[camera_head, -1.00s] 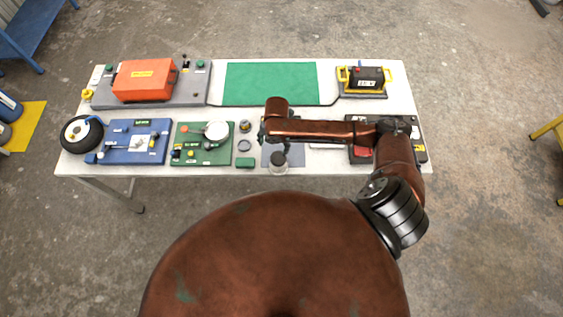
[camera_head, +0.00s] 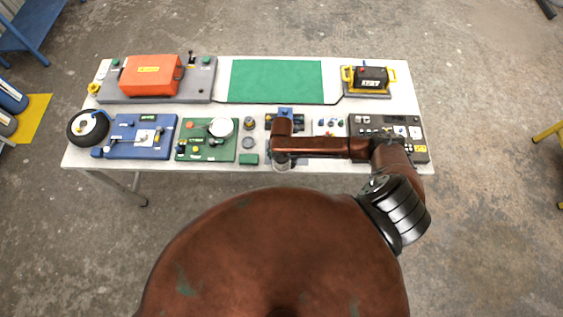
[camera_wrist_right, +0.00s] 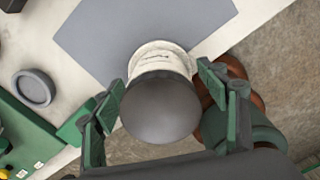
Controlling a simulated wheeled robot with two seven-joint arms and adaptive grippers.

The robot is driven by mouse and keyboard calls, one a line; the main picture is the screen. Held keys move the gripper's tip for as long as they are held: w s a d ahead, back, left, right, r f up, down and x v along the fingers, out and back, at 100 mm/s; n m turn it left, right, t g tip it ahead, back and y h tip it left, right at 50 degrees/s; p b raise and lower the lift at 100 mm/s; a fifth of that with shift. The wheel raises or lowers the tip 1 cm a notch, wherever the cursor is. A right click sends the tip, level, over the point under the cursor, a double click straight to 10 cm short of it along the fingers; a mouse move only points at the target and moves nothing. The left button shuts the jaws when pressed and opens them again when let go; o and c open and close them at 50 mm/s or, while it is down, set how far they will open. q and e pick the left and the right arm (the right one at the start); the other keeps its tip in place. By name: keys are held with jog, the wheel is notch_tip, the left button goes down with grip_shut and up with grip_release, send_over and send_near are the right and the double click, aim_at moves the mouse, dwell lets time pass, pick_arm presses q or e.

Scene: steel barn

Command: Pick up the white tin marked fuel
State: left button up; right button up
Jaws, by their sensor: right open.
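A white tin (camera_wrist_right: 162,58) with a dark, rounded grey top shows in the right wrist view; its marking is too small to read. My right gripper (camera_wrist_right: 163,105) is open, with one green finger on each side of the tin's dark top. I cannot tell whether either finger touches it. My left gripper is in neither view.
The green mat (camera_head: 277,82) at the back is empty.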

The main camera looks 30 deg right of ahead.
jog(key=c, duration=1.6)
jog(key=shift+r, duration=0.1)
